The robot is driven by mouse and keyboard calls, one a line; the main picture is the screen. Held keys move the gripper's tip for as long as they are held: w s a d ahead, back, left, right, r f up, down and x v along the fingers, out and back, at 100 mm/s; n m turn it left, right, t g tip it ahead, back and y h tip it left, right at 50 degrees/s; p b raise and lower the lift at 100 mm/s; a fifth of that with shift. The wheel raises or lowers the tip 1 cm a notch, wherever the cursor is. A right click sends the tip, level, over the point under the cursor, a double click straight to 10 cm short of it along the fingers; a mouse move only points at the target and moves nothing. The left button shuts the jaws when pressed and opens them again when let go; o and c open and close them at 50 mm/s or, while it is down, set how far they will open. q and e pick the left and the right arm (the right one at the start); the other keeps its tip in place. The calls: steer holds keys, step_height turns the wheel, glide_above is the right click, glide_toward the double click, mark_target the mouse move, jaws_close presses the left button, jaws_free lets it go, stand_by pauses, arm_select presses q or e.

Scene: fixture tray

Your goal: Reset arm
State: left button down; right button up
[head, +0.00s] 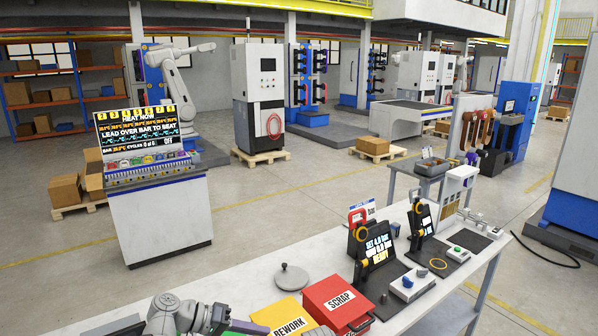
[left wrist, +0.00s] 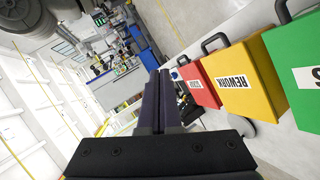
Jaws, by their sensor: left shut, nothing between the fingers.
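My left gripper (left wrist: 158,78) is shut and empty in the left wrist view, its two dark fingers together. In the head view only part of the left gripper (head: 217,318) and wrist shows at the bottom edge, near the bench's front left, left of the yellow REWORK box (head: 288,318). The fingers point away from the boxes in the left wrist view, with clear air around them. The red SCRAP box (head: 338,303) stands to the right of the yellow one. A green box (left wrist: 296,75) also shows at the right of the left wrist view.
A grey round lid with a knob (head: 291,278) lies on the white bench (head: 235,294) behind the boxes. Black display stands (head: 375,258) and small button boxes (head: 412,284) fill the bench's right part. A console with a lit screen (head: 140,130) stands beyond the bench.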

arm_select(q)
steer(key=s+d+f+m+g+y+b, duration=0.1)
steer(key=s+f+y+b, duration=0.1)
steer(key=s+f+y, duration=0.2)
steer(key=s+d+f+y+b, duration=0.1)
steer(key=s+f+y+b, duration=0.2)
steer(key=f, duration=0.7)
steer(key=s+d+f+m+g+y+b, duration=0.1)
steer(key=s+d+f+y+b, duration=0.1)
steer(key=s+f+y, duration=0.3)
step_height(320, 180, down, 2)
steer(key=shift+f+m+g+y+b, duration=0.2)
steer(key=shift+m+g+y+b, duration=0.1)
steer(key=shift+y+b, duration=0.55)
steer(key=shift+w, duration=0.1)
